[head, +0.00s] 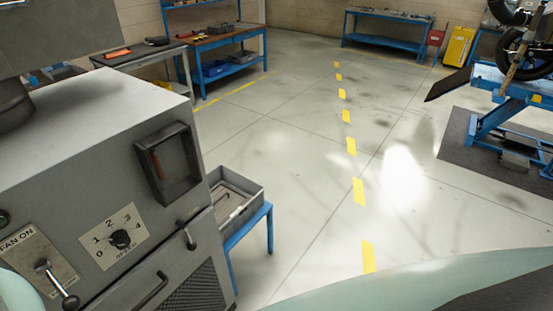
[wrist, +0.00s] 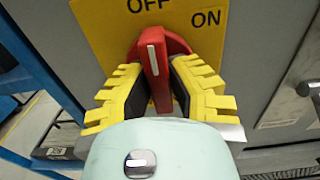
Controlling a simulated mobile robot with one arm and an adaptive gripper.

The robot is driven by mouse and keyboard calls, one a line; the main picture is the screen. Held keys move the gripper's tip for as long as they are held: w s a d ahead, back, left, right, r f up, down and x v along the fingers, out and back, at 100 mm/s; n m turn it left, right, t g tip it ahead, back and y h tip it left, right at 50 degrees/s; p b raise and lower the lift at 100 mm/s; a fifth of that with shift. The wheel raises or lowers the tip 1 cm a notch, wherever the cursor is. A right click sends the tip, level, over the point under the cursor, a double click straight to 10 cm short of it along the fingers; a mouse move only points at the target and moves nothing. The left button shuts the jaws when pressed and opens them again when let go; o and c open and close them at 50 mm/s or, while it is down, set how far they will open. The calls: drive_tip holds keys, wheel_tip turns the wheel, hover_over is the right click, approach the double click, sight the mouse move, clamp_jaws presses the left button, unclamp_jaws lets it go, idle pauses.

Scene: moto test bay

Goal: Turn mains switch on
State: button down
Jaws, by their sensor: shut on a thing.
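The mains switch is a red rotary knob (wrist: 152,58) with a white line on its raised handle, seen in the wrist view. It is mounted on a yellow plate (wrist: 105,25) marked OFF and ON. The white line points up towards OFF; ON is to its right. My gripper (wrist: 158,76) has its dark-padded yellow fingers on both sides of the handle, shut on it. The lower part of the handle is partly hidden between the fingers. The switch and gripper do not show in the head view.
A grey cabinet (head: 100,125) with a FAN ON lever (head: 56,283) and a speed dial (head: 120,239) stands close at left in the head view. A grey tray (head: 258,188) on a blue stand is beside it. The floor beyond is open; a blue lift (head: 485,125) stands right.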

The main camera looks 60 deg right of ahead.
drive_tip(key=shift+f+m+b, duration=0.2)
drive_tip(key=shift+m+b, duration=0.1)
drive_tip(key=shift+b, duration=0.05)
drive_tip(key=m+b, duration=0.3)
drive_tip(key=b, duration=0.1)
drive_tip(key=shift+w+d+f, duration=0.1)
drive_tip(key=shift+f, duration=0.1)
drive_tip(key=m+b, duration=0.6)
drive_tip(key=b, duration=0.2)
drive_tip(key=m+b, duration=0.3)
drive_tip(key=b, duration=0.2)
drive_tip(key=shift+m, duration=0.3)
drive_tip(key=m+b, duration=0.4)
drive_tip(key=b, duration=0.2)
drive_tip(key=shift+r, duration=0.15)
drive_tip(key=shift+r+m+b, duration=0.15)
drive_tip(key=shift+m+b, duration=0.25)
drive_tip(key=shift+b, duration=0.05)
